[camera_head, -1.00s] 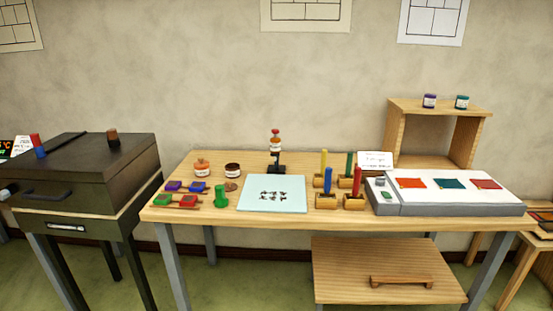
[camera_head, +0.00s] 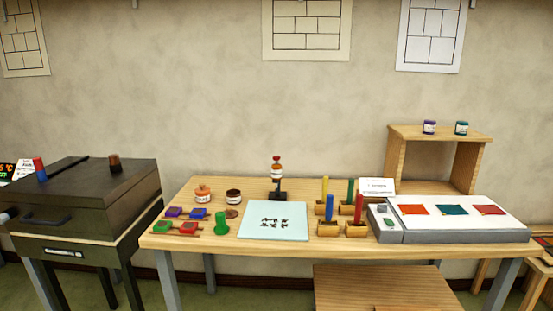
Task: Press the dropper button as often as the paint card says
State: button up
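The dropper (camera_head: 276,172) stands on a dark stand at the back middle of the table (camera_head: 180,241), with an orange-brown body and a red top that looks like its button. A small white card (camera_head: 376,187) with print too small to read stands at the back right, behind the grey-and-white unit; I cannot tell whether it is the paint card. My gripper is not in view, and nothing touches the dropper.
A pale blue sheet with dark marks (camera_head: 273,222) lies before the dropper. Jars (camera_head: 203,193), coloured blocks (camera_head: 188,228) and a green stamp-like piece (camera_head: 221,224) sit left. Upright coloured sticks in wooden holders (camera_head: 328,219) stand right. A dark kiln-like box (camera_head: 95,205) is far left.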

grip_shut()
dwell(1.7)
